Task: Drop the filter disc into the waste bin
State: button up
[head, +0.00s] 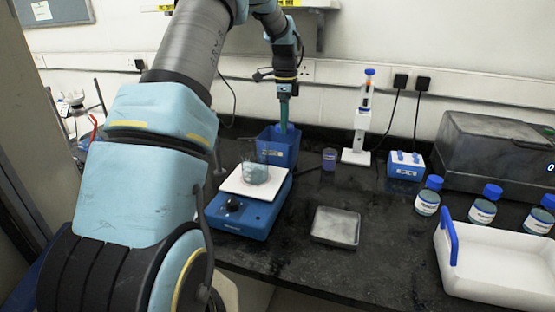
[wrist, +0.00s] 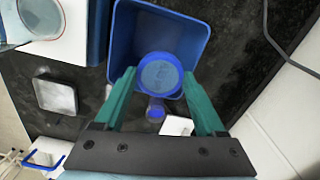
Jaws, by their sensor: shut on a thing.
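The filter disc (wrist: 160,74) is round, with a blue rim and a lighter blue-grey face. It sits between the two green fingertips of my gripper (wrist: 160,82), which is shut on it. In the head view my gripper (head: 284,122) points down over the waste bin, and the disc is hard to make out there. The waste bin (head: 281,155) is an open blue box with a white label, standing behind the hotplate. In the wrist view the disc overlaps the opening of the bin (wrist: 124,45), towards its lower side. The disc hides part of the bin's inside.
A blue hotplate (head: 241,219) with a glass beaker (head: 255,172) stands in front of the bin. A small purple cup (head: 329,159) and a pipette stand (head: 355,156) are to its right. A metal tray (head: 336,227) lies on the black bench, with free room around it.

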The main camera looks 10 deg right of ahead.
jog(key=shift+f, duration=0.6)
jog(key=o, duration=1.3)
jog(key=shift+r, duration=0.1)
